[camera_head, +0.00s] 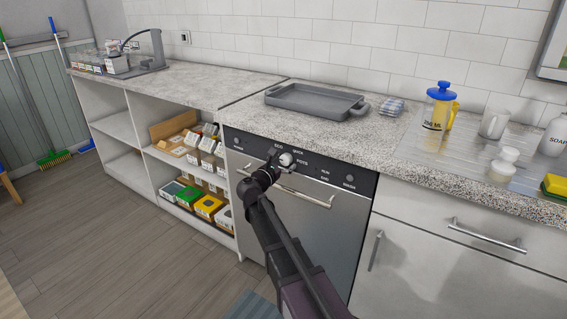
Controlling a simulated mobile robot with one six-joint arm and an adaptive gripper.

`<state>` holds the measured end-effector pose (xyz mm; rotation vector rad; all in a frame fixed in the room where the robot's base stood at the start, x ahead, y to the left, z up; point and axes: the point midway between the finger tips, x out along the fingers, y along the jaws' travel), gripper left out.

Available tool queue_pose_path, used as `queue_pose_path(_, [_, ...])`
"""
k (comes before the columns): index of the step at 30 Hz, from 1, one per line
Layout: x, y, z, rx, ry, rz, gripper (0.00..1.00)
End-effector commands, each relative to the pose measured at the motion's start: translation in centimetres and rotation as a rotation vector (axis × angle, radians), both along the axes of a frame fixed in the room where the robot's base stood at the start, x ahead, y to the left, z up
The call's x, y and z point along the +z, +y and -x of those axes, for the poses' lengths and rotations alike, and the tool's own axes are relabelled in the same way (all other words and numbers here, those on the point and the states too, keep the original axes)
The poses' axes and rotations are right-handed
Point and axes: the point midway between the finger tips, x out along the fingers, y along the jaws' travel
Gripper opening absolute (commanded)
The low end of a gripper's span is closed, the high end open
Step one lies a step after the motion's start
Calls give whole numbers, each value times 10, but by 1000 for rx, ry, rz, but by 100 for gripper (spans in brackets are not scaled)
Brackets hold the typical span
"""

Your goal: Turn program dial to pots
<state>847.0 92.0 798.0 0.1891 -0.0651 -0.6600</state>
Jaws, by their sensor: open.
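The program dial (287,159) is a round pale knob on the dark control panel (335,169) of a dishwasher (322,225). White labels stand around it, and POTS (302,162) reads just to its right. ECO and QUICK read above it. My gripper (277,160) is open at the dial, with its dark fingers at the dial's left and lower side. I cannot tell whether they touch it. The dial's pointer is too small to read, and part of the dial is hidden by the gripper.
The dishwasher's bar handle (305,196) lies below the panel, close to my arm. A grey tray (314,100) stands on the counter above. Open shelves (165,160) with boxes are at the left.

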Motion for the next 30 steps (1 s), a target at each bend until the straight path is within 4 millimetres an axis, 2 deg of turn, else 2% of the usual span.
queue_pose_path(3, [0,0,0,0,0,0,93])
queue_pose_path(9, [0,0,0,0,0,0,34])
queue_pose_path(11, [0,0,0,0,0,0,16])
queue_pose_path(12, [0,0,0,0,0,0,11])
queue_pose_path(22, [0,0,0,0,-13,-17,11])
queue_pose_path(30, [0,0,-1,0,-81,-102,11])
